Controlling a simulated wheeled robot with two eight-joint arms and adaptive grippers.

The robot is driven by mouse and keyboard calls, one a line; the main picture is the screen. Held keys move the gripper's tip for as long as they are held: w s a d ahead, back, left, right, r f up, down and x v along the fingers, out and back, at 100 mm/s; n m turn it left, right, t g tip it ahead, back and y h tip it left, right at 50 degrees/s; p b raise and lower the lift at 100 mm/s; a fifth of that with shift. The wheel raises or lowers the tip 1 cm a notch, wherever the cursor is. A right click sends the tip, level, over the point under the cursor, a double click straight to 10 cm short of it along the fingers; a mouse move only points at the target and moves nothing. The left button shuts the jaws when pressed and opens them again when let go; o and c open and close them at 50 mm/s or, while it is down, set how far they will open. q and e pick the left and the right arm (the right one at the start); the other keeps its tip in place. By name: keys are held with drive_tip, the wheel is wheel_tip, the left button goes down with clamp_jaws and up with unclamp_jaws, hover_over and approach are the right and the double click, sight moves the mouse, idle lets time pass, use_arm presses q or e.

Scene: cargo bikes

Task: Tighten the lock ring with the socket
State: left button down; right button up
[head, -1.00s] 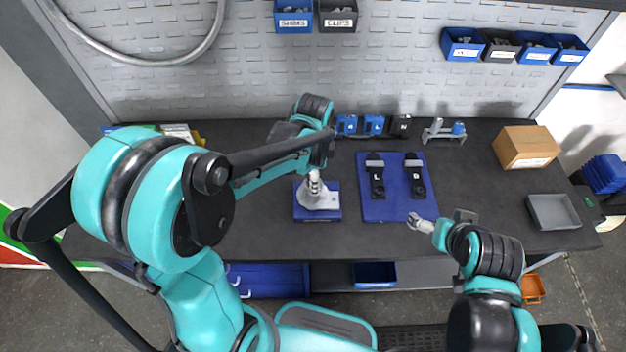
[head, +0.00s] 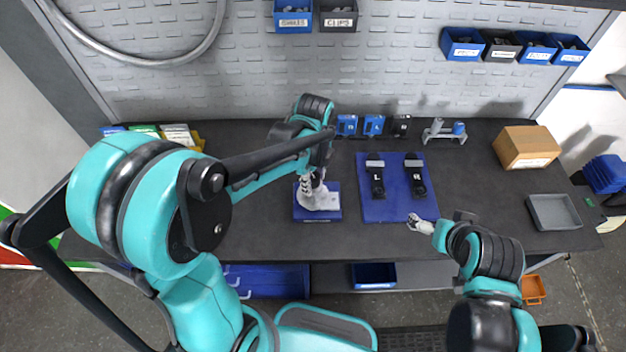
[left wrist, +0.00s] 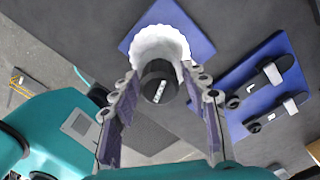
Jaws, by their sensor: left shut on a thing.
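My left gripper (head: 308,184) is above a pale grey fixture (head: 319,201) on a blue base (head: 318,215). In the left wrist view its two fingers are shut on a dark round socket (left wrist: 158,82), which has a small white label on its end. The scalloped pale rim of the fixture (left wrist: 160,42) shows right behind the socket. I cannot tell whether the socket touches it, and the lock ring is not clearly visible. My right gripper (head: 420,224) hangs near the bench's front edge, right of the fixture; its jaw opening is too small to read.
A blue mat (head: 397,208) with two black crank arms (head: 377,177) (head: 415,176) lies right of the fixture. Small blue blocks (head: 372,125) and a grey stand (head: 443,132) are behind. A cardboard box (head: 526,147) and grey tray (head: 553,212) are at right.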

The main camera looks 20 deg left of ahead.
use_arm(q)
drive_tip(key=m, duration=0.5)
drive_tip(key=shift+s+f+m, duration=0.1)
drive_tip(key=shift+s+m, duration=0.1)
drive_tip(key=shift+m, duration=0.2)
drive_tip(key=shift+m, duration=0.3)
drive_tip(key=m, duration=0.5)
drive_tip(key=shift+a+m, duration=0.1)
drive_tip(key=shift+m, duration=0.2)
drive_tip(key=shift+r, duration=0.2)
drive_tip(key=shift+w+r+p, duration=0.1)
drive_tip(key=shift+r+p, duration=0.4)
drive_tip(key=shift+r, duration=0.35)
